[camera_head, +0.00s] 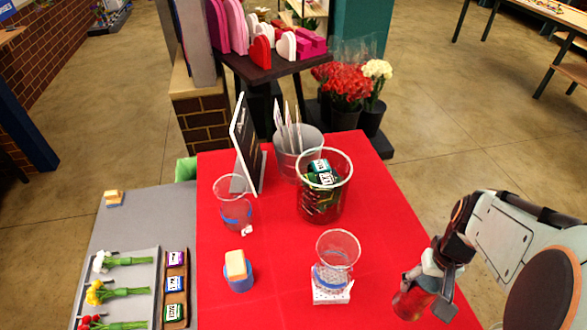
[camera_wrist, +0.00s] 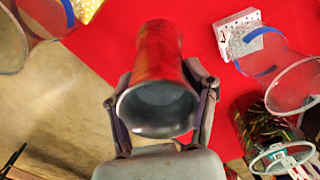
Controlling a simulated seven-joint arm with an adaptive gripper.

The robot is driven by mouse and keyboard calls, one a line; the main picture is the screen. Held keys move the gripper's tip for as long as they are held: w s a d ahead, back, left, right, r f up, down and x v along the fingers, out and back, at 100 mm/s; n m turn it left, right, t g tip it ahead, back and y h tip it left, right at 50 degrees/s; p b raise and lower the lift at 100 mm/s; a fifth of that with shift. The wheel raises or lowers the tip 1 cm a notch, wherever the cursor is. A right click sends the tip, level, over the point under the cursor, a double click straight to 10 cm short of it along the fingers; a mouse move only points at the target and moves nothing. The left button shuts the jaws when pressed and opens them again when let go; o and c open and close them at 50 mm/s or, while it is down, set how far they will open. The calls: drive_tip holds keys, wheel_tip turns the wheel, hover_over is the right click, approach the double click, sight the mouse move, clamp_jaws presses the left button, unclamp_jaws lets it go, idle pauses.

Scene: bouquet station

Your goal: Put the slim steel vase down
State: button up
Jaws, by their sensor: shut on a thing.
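The slim steel vase (camera_head: 408,303) is at the right edge of the red table, reflecting the red around it. My gripper (camera_head: 425,286) is shut around it. In the wrist view the vase (camera_wrist: 160,50) sits between both fingers of my gripper (camera_wrist: 160,88), its open, empty mouth towards the camera. The table lies behind it there; I cannot tell whether its base touches the cloth.
A clear blue-banded vase (camera_head: 337,255) stands on a small patterned block (camera_head: 331,292) left of my gripper. Behind are a wide glass vase with packets (camera_head: 324,198), a grey pot (camera_head: 296,150), another clear vase (camera_head: 234,207) and a sign (camera_head: 244,150). Red cloth (camera_head: 285,255) is bare mid-table.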

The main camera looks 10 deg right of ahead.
drive_tip(key=w+a+r+n, duration=0.2)
drive_tip(key=w, duration=0.6)
drive_tip(key=w+a+r+n, duration=0.1)
drive_tip(key=w+n, duration=0.1)
drive_tip(key=w, duration=0.7)
drive_tip(key=w+a+f+n, duration=0.2)
drive_tip(key=w+a, duration=0.1)
drive_tip(key=a, duration=0.5)
drive_tip(key=w+a+f+n, duration=0.2)
drive_tip(key=w+a+n, duration=0.1)
drive_tip(key=a, duration=0.5)
drive_tip(key=shift+w+f, duration=0.15)
drive_tip(key=shift+f, duration=0.15)
wheel_tip(320, 180, down, 5)
drive_tip(key=shift+a+r, duration=0.15)
drive_tip(key=shift+r, duration=0.05)
drive_tip(key=shift+f, duration=2.3)
